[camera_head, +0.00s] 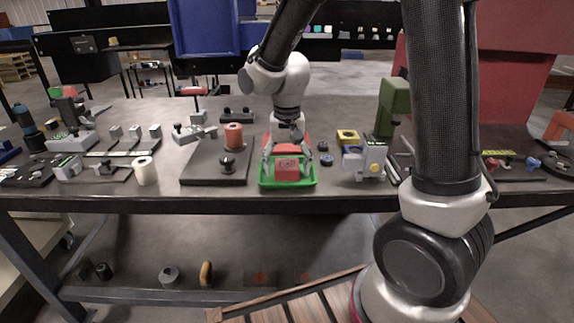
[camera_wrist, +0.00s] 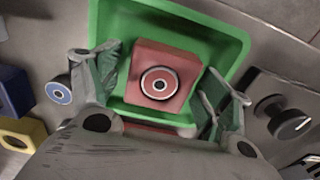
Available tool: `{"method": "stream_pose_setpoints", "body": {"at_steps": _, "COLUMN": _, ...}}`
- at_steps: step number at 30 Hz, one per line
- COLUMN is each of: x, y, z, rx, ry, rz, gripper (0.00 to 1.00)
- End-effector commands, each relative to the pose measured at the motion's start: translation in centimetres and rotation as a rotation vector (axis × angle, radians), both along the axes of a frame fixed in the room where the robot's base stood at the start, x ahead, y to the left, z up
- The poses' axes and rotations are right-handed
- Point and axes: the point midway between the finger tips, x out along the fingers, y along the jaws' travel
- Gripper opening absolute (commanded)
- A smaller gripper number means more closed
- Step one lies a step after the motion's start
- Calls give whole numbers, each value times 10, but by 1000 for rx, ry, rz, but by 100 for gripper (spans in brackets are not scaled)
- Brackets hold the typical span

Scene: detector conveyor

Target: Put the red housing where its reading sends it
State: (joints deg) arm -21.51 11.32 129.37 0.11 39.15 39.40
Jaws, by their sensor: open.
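The red housing (camera_head: 287,170) sits in a green tray (camera_head: 287,184) near the front edge of the bench. In the wrist view the housing (camera_wrist: 163,80) shows a round dark-ringed face with a red and white centre, inside the green tray (camera_wrist: 235,40). My gripper (camera_head: 287,166) is lowered over the tray. Its fingers (camera_wrist: 155,88) stand apart on the two sides of the housing, and gaps show between them and it. Another red part lies just behind the housing, partly hidden by my gripper. No reading can be made out in either view.
Left of the tray is a dark plate (camera_head: 215,178) with a red cylinder (camera_head: 233,134) and a black knob (camera_head: 227,162). To the right stand a grey-blue block (camera_head: 362,160), a yellow part (camera_head: 347,136) and a green press-like device (camera_head: 393,105). A white cylinder (camera_head: 146,171) stands further left.

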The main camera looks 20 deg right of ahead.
Motion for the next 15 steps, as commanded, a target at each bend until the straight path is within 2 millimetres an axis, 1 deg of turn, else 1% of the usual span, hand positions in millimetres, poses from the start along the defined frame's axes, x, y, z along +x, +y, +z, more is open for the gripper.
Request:
{"method": "stream_pose_setpoints", "body": {"at_steps": 2, "x": 0, "y": 0, "z": 1, "rx": 0, "ry": -1, "rz": 0, "gripper": 78}}
{"method": "stream_pose_setpoints", "body": {"at_steps": 5, "x": 0, "y": 0, "z": 9, "rx": 1, "ry": -1, "rz": 0, "gripper": 78}}
{"method": "stream_pose_setpoints", "body": {"at_steps": 8, "x": 1, "y": 0, "z": 26, "rx": 2, "ry": -5, "rz": 0, "gripper": 78}}
{"method": "stream_pose_setpoints", "body": {"at_steps": 15, "x": 1, "y": 0, "z": 82, "rx": 3, "ry": -5, "rz": 0, "gripper": 78}}
